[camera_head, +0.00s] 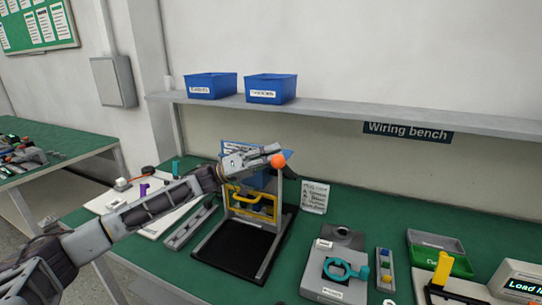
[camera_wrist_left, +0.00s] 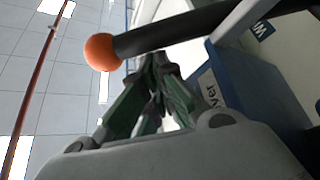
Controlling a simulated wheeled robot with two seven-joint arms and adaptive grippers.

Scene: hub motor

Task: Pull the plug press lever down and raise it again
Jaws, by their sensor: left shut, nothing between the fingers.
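The plug press stands on the green bench with a black base (camera_head: 236,252), grey uprights and a yellow guard (camera_head: 256,203). Its lever ends in an orange ball knob (camera_head: 278,161), raised at the top of the press. My left gripper (camera_head: 268,156) is level with the knob and partly hides the press head. In the left wrist view, the black lever rod (camera_wrist_left: 185,36) crosses above the fingertips, with the orange knob (camera_wrist_left: 102,52) to their left. The left fingers (camera_wrist_left: 155,62) are shut and empty, close to the rod; I cannot tell whether they touch it. My right gripper is out of view.
A shelf (camera_head: 330,112) with two blue bins (camera_head: 271,88) runs behind the press. Right of the press are a grey fixture with a teal ring (camera_head: 345,270), a green bin (camera_head: 438,250) and a yellow-handled device (camera_head: 442,270). A small sign (camera_head: 314,197) stands beside the press.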

